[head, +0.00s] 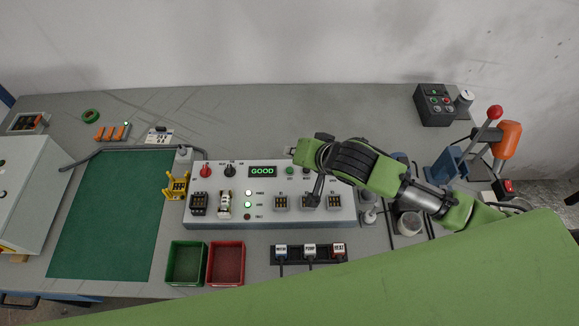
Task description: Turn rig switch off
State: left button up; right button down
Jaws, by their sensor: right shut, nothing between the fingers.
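The grey test rig (340,215) stands in the middle of the table. Its display (263,171) reads GOOD in green. A red rotary switch (206,170) and a black rotary knob (229,170) sit at its upper left, and a green button (290,170) sits right of the display. Labels are too small to tell which one is the rig switch. My right gripper (316,196) is shut and empty, pointing down over the right part of the rig; contact cannot be told. My arm hides part of the rig's upper right. My left gripper is not in view.
A green bin (186,282) and a red bin (243,262) stand in front of the rig. Several plugs sit in a black strip (264,255). A green mat (105,220) lies clear at left. A red-knobbed lever (495,113) and black button box (434,118) stand at right.

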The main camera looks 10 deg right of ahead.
aim_at(205, 172)
jog(key=k, duration=1.5)
